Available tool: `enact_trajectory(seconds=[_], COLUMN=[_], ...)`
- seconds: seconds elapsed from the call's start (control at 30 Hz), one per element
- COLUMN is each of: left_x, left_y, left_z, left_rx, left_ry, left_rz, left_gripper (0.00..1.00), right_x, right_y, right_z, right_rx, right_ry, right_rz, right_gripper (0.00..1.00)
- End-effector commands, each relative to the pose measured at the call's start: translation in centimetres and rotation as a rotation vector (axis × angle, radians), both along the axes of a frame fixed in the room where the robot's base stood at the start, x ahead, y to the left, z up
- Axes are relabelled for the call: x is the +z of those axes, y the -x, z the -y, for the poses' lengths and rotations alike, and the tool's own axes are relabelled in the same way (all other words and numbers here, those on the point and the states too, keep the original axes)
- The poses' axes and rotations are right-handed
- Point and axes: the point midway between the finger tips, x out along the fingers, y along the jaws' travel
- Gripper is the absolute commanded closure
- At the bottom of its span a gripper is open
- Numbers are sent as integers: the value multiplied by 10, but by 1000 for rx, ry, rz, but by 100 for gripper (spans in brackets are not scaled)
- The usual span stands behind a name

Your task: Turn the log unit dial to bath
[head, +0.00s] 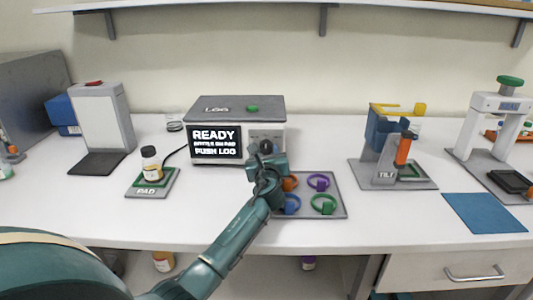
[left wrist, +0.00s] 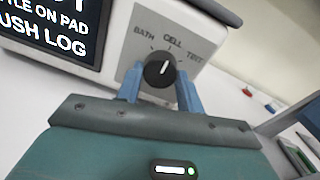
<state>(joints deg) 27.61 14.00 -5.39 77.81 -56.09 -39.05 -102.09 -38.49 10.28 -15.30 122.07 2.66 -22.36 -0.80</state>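The log unit (head: 238,104) is a white box with a grey top. Its screen (head: 214,142) reads "READY", with "PUSH LOG" below. In the left wrist view, its round black dial (left wrist: 159,70) sits on a grey panel (left wrist: 190,38) marked BATH, CELL and TEST from left to right. The dial's white line points up toward CELL. My left gripper (head: 266,152) is at the panel and hides part of it in the head view. In the left wrist view, its blue fingers (left wrist: 161,90) are apart, one on each side of the dial; I cannot tell whether they touch it. My right gripper is not in view.
A green button (head: 252,109) is on the unit's top. A bottle (head: 152,164) stands on the PAD (head: 134,191) to the left. A grey tray (head: 336,208) with several coloured rings lies under and beside my left arm. The TILT stand (head: 384,177) is to the right.

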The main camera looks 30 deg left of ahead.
Motion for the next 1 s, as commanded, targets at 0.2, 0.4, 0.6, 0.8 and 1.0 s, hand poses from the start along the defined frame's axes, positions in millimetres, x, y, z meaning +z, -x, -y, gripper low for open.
enact_trajectory(seconds=[0.2, 0.4, 0.6, 0.8, 1.0], left_x=[0, 0, 0, 0, 0], left_y=[0, 0, 0, 0, 0], left_z=[0, 0, 0, 1, 1], left_rx=[1, 1, 1, 1, 1], left_ry=[0, 6, 55, 168, 321], left_rz=[0, 3, 33, 101, 195], left_gripper=[83, 86, 86, 86, 86], right_x=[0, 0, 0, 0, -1], right_y=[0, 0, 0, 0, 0], right_z=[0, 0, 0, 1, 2], right_rx=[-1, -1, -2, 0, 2], right_ry=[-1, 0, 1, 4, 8], right_rz=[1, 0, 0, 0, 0], right_gripper=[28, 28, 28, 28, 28])
